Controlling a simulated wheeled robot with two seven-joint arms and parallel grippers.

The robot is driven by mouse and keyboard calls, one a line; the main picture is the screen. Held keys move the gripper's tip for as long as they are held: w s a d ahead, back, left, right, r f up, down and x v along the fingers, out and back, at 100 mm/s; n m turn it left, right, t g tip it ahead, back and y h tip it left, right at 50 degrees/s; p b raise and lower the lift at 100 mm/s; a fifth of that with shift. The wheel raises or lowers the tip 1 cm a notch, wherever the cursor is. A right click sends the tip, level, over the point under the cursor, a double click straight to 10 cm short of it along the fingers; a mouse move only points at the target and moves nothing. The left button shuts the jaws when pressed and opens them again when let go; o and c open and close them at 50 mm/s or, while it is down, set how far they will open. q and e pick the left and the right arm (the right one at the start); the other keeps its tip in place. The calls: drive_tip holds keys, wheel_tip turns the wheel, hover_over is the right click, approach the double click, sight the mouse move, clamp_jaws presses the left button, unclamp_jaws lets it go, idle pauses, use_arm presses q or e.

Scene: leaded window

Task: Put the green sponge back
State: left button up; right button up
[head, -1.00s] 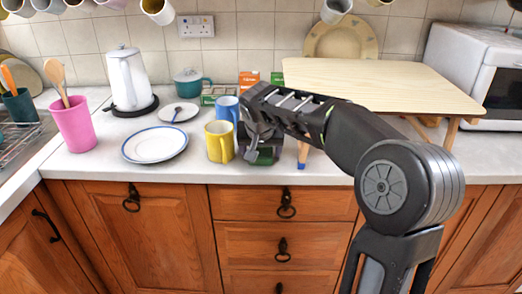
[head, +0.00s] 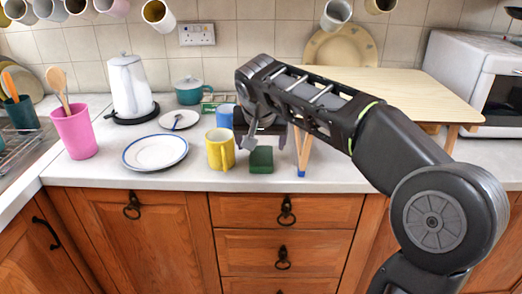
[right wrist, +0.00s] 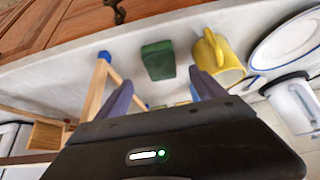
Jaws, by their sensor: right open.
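The green sponge (head: 261,160) lies on the worktop near its front edge, just right of the yellow mug (head: 220,150). My right gripper (head: 262,134) is open and empty, behind the sponge on its wall side, partly hidden by its own wrist. In the right wrist view the sponge (right wrist: 158,60) is beyond the two spread fingertips (right wrist: 165,88), apart from both. The yellow mug (right wrist: 218,60) stands beside it there, close to one finger. My left gripper is not in view.
A small wooden table (head: 400,92) stands on the worktop at right, one blue-tipped leg (head: 301,160) near the sponge. A blue mug (head: 226,115) is behind the yellow one. A white plate (head: 155,152), pink pot (head: 75,132) and kettle (head: 128,85) stand left.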

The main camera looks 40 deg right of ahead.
drive_tip(key=shift+v, duration=1.15)
